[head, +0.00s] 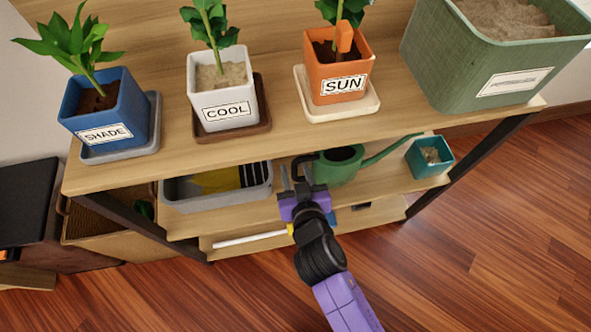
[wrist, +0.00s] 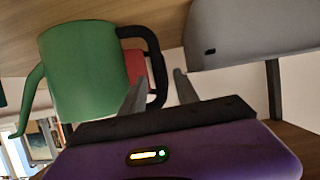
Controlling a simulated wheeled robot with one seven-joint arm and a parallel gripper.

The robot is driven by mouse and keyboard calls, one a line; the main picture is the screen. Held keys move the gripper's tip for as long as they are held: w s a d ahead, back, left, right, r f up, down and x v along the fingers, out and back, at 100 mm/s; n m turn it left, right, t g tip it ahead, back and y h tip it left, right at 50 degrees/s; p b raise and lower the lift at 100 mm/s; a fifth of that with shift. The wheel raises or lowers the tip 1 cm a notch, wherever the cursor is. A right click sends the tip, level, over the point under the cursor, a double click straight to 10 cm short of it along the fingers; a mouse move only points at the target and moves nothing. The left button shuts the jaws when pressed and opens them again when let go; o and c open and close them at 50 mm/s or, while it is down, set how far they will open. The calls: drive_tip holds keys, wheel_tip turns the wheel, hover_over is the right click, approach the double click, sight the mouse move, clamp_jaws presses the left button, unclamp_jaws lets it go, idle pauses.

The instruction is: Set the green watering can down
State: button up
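The green watering can (head: 338,166) stands on the lower shelf board (head: 384,180), partly under the top board, its long spout pointing right. In the wrist view, which looks upside down, the can (wrist: 85,72) is on the left with its black handle (wrist: 159,65) toward my gripper. My gripper (head: 292,176) is at the handle side of the can. In the wrist view my gripper (wrist: 160,78) is open, with the handle lying between the fingertips and gaps showing on both sides. I cannot tell how deep the handle sits.
A grey bin (head: 215,197) stands close left of my gripper; a small teal pot (head: 430,157) stands right of the spout. The top board (head: 260,148) overhangs and carries a blue pot (head: 110,105), white pot (head: 222,88), orange pot (head: 337,75) and large green planter (head: 480,60).

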drive_tip(key=shift+r, duration=0.2)
drive_tip(key=p+v, duration=0.2)
drive_tip(key=v, duration=1)
drive_tip(key=shift+d, duration=0.1)
drive_tip(key=s+d+r+m+t+h, duration=0.1)
drive_tip(key=s+d+r, duration=0.5)
drive_tip(key=s+d, duration=0.3)
drive_tip(key=s+d+r+m+h, duration=0.2)
drive_tip(key=s+d+r, duration=0.4)
drive_tip(key=s+d, duration=0.4)
drive_tip(key=shift+s+d+r+t+h, duration=0.2)
drive_tip(key=shift+s+r+t+h, duration=0.15)
drive_tip(key=shift+s, duration=0.5)
drive_tip(key=shift+f, duration=0.1)
